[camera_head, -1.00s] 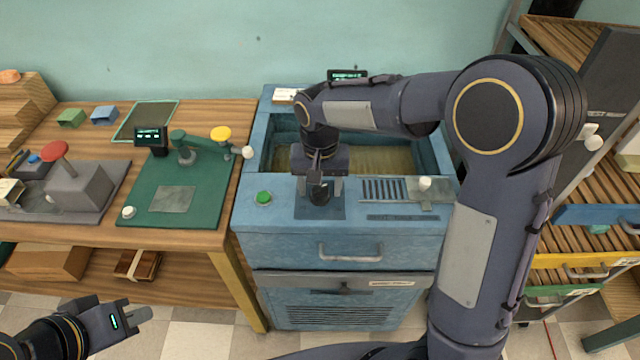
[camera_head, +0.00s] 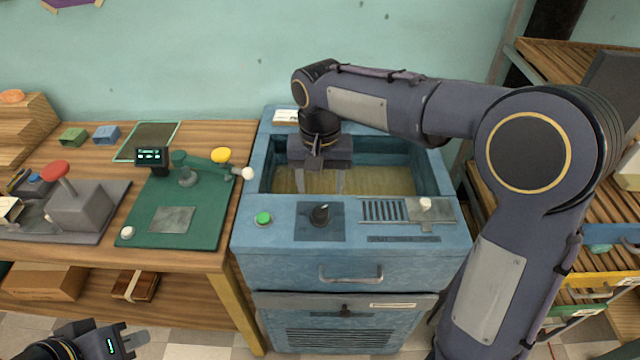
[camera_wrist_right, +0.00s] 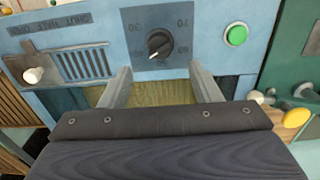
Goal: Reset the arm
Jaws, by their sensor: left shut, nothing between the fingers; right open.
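My right gripper (camera_head: 320,181) is open and empty, above the tank of the blue machine (camera_head: 350,262), behind its front control panel. In the right wrist view its two fingers (camera_wrist_right: 156,84) stand apart with nothing between them, and a black dial knob (camera_wrist_right: 159,43) lies beyond them. The same knob (camera_head: 320,214) shows uncovered in the head view, clear of the fingers. My left gripper (camera_head: 128,338) is at the lower left, in front of the wooden table, with its fingers shut and empty.
The machine's panel carries a green button (camera_head: 263,218) and a white-knobbed slider (camera_head: 425,204). Left is a wooden table (camera_head: 240,133) with a green press board (camera_head: 205,232) and a red-knobbed device (camera_head: 80,208). Wooden shelves with drawers (camera_head: 590,265) stand close on the right.

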